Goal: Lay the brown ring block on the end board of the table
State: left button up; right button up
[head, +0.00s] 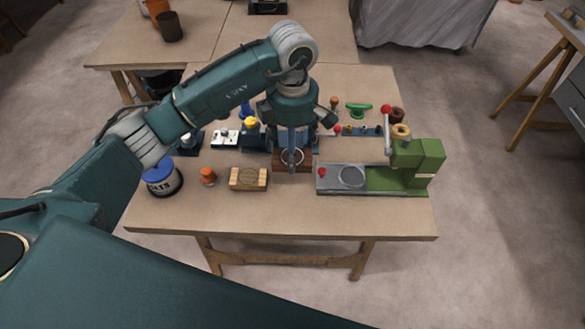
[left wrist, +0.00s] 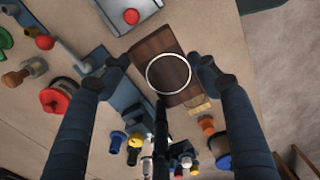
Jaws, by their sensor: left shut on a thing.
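The brown ring block (head: 293,168) is a dark brown wooden block with a pale ring on its face. It is at the middle of the table (head: 300,216), under my left gripper (head: 292,154). In the left wrist view, the block (left wrist: 155,46) lies between the two fingertips of the gripper (left wrist: 165,72), which is shut on it. I cannot tell whether the block touches the tabletop. The front strip of the tabletop is bare; I cannot tell which board is the end board. My right gripper is not in view.
A light wooden block (head: 248,187), an orange knob (head: 208,176) and a blue-lidded tin (head: 162,177) stand left of the brown block. A green machine with a grey bed (head: 340,189) stands close on the right. Several small tools line the back.

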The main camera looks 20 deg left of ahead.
pick_arm(q)
notch_tip(320, 180, down, 4)
jog(key=shift+s+f, duration=0.1)
jog(key=shift+f, duration=0.15)
notch_tip(320, 180, down, 3)
jog(key=shift+f+p, duration=0.15)
jog(key=shift+p, duration=0.45)
jog(key=shift+f, duration=0.45)
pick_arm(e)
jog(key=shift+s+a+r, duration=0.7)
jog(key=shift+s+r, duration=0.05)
